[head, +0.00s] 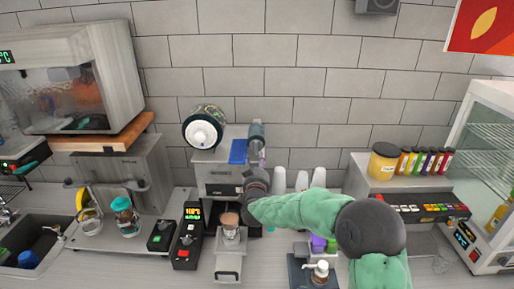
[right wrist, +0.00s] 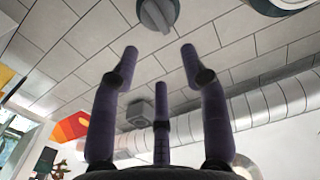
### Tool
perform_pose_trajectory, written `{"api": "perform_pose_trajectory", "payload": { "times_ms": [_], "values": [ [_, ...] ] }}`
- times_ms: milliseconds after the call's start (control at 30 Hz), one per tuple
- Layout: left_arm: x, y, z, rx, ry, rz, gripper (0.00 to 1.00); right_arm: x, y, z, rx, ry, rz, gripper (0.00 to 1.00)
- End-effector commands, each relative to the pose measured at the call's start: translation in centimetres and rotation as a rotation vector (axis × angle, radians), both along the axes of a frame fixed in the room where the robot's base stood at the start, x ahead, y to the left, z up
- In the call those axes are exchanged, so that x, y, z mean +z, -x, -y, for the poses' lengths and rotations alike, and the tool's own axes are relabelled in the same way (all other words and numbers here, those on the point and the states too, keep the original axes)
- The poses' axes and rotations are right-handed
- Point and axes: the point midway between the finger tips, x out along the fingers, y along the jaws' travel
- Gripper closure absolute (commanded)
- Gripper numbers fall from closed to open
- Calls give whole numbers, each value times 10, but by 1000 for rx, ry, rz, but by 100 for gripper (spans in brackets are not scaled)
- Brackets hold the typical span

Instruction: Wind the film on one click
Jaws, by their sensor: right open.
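The cup sealer (head: 213,170) stands against the tiled wall, with a film roll (head: 204,130) on its upper left and blue film (head: 238,151) beside it. A grey round winding knob (right wrist: 157,14) with a raised ridge shows at the top of the right wrist view. In the head view, a grey cylindrical part (head: 256,133) sits at the sealer's upper right. My right gripper (right wrist: 158,54) is open and empty, its fingers pointing up toward the knob. A gap shows between fingertips and knob. In the head view its dark wrist covers part of the sealer's right side.
A cup (head: 230,222) sits in the holder in front of the sealer. A black control box (head: 188,238) stands left of it. White cups (head: 302,180) stand behind my right forearm.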

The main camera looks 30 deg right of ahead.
Motion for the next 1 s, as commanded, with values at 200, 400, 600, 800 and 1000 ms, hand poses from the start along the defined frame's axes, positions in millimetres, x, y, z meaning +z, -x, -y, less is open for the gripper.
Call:
{"api": "perform_pose_trajectory", "payload": {
  "times_ms": [200,400,600,800,1000],
  "values": [
    [11,-1,0,0,0,2,60,0,-30,19,-1,1,-3,55],
    [20,-1,0,0,0,2,60,1,-56,35,-1,0,-2,55],
    [25,-1,0,0,0,2,60,0,-73,45,-1,-1,-2,55],
    [26,-1,0,0,0,2,60,0,-79,49,-1,-1,-2,55],
    [26,-1,0,0,0,2,60,-1,-79,49,0,-1,-2,55]
  ]
}}
